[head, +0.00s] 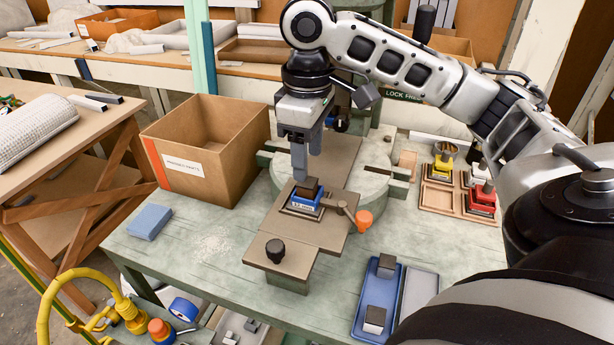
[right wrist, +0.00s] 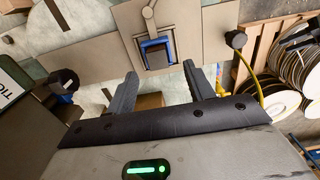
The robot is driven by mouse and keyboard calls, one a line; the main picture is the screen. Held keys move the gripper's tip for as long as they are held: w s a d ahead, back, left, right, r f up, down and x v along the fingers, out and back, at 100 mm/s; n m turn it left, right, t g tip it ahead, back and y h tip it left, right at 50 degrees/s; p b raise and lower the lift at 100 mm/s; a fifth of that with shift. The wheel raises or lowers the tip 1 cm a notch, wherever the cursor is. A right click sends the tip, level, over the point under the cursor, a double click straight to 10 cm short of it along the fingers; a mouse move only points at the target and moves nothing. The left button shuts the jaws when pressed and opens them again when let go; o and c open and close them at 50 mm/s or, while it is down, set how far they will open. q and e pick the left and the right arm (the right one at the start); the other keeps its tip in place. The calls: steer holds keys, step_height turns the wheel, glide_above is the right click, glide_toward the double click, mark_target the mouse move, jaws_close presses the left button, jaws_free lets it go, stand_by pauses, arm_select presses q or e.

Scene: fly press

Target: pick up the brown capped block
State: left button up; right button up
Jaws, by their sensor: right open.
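The brown capped block (head: 309,185) sits in a blue holder (head: 304,201) on the brown press plate (head: 325,228). The holder has a white label on its front. My right gripper (head: 305,176) points down just above and behind the block, its fingers overlapping the block's edge in the head view. The right wrist view shows the block (right wrist: 154,55) framed by the blue holder, beyond the spread, empty fingers (right wrist: 163,80). I cannot tell the exact gap between fingertips and block. My left gripper is not in view.
An orange-knobbed lever (head: 363,219) stands right of the holder, and a black knob (head: 275,249) in front. A cardboard box (head: 205,150) stands left. A blue tray (head: 366,317) with dark-topped blocks lies front right. A wooden tray (head: 437,196) holds coloured holders. Blue sponge (head: 150,221) lies left.

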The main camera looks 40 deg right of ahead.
mark_target(308, 183)
steer(key=f, duration=0.5)
steer(key=shift+w+d+f, duration=0.15)
steer(key=shift+w+f, duration=0.05)
steer(key=shift+f, duration=0.2)
jaws_close()
